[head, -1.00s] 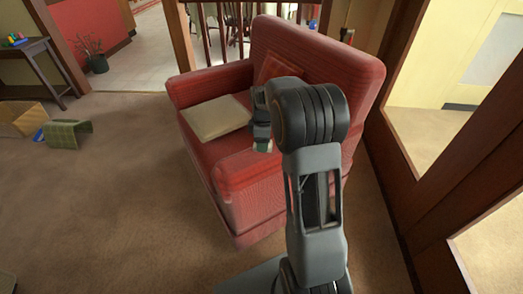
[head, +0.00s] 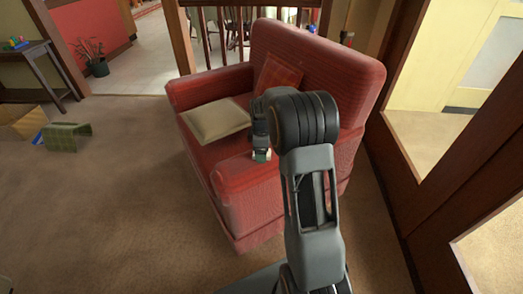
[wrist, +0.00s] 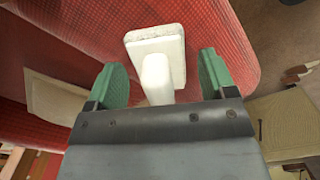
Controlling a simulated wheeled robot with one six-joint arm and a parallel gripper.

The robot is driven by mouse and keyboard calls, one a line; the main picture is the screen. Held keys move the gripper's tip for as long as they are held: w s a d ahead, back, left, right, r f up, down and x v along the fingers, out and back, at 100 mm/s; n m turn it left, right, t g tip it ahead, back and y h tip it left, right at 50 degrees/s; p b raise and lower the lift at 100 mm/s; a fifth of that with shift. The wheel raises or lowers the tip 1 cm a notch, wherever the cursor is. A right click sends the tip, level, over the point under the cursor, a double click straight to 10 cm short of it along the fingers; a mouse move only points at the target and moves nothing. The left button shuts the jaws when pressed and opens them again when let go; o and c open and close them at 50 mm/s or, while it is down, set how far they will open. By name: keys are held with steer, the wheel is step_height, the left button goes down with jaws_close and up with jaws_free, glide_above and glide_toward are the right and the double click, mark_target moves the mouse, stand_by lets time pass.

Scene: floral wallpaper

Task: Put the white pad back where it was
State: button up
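In the wrist view, the white pad (wrist: 155,52) is a thick, rounded slab with a white stem-like part (wrist: 157,82) pointing toward my gripper. It appears to rest on the red armchair (head: 245,205), at its near armrest. My gripper (wrist: 164,82) is open, with one green finger on each side of the stem. Gaps show between the stem and both fingers. In the head view my gripper (head: 261,155) points down at the near armrest. The pad is too small or hidden to make out clearly there.
A beige cushion (head: 214,120) lies on the armchair seat and a red cushion (head: 279,76) leans on its backrest. A wooden-framed glass door (head: 440,110) stands close on the right. An open box (head: 18,122) and a green object (head: 68,136) lie on the left floor. Carpet between is clear.

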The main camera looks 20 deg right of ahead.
steer(key=shift+r, duration=0.1)
step_height(320, 180, up, 10)
steer(key=p, duration=0.3)
steer(key=shift+r, duration=0.2)
steer(key=shift+s+a+r+p, duration=0.15)
steer(key=shift+r+p, duration=0.15)
steer(key=shift+r, duration=0.4)
steer(key=s+a+r+m+t, duration=0.1)
steer(key=s+a+m, duration=0.4)
steer(key=s, duration=0.5)
steer(key=s+a+m+t, duration=0.1)
steer(key=s+a+m, duration=0.4)
steer(key=s, duration=0.6)
steer(key=shift+s+r+m+t, duration=0.25)
steer(key=shift+r+m+t, duration=0.15)
steer(key=shift+m, duration=0.7)
steer(key=shift+a, duration=0.1)
